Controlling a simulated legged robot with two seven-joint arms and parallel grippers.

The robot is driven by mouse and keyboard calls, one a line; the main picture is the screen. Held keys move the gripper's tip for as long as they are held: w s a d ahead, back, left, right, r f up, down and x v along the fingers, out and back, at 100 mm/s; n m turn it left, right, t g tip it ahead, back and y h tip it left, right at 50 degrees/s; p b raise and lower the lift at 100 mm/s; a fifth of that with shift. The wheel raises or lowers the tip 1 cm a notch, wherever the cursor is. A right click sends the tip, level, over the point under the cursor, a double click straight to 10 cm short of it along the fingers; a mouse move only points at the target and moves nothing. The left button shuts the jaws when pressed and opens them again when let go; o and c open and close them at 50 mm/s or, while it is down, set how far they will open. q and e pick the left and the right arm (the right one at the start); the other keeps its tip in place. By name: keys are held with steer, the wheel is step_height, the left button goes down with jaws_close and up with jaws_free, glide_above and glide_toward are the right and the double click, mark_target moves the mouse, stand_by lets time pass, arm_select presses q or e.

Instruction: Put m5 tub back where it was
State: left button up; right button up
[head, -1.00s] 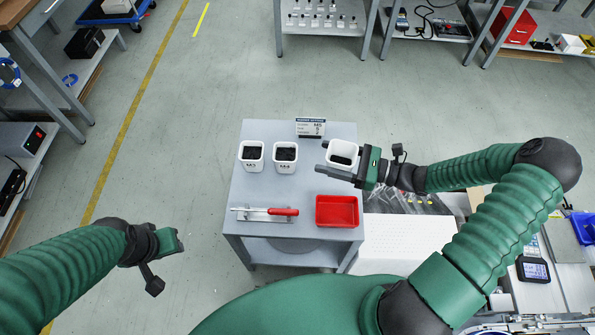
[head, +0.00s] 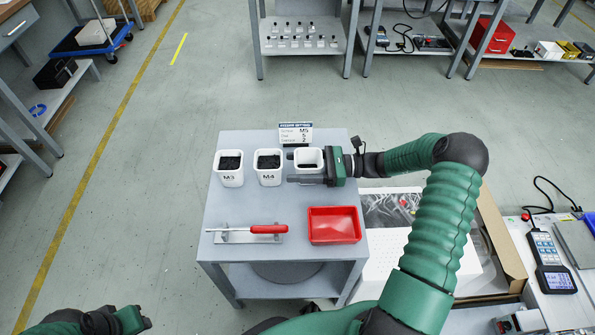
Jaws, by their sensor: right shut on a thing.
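The M5 tub (head: 308,157) is a white square tub with a little dark content low inside. Its front is hidden by my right gripper (head: 292,168), which is shut on it from the right. The tub is at the back right of the small grey table (head: 225,275), in line with the M3 tub (head: 230,180) and M4 tub (head: 269,179), just right of M4. I cannot tell whether its base touches the table. My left gripper (head: 135,318) is at the lower left, away from the table; its jaws are unclear.
A sign (head: 295,132) reading M5 stands behind the tub. In front are a red tray (head: 334,226) and a red-handled screwdriver (head: 262,229) on a holder. A large open box (head: 395,210) stands right of the table. The floor to the left is clear.

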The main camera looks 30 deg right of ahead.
steer(key=o, duration=1.5)
steer(key=shift+o, duration=0.2)
steer(key=shift+r, duration=0.1)
steer(key=p+v, duration=0.4)
steer(key=v, duration=0.7)
steer(key=shift+s+d, duration=0.2)
steer(key=shift+d, duration=0.05)
steer(key=shift+s+d, duration=0.15)
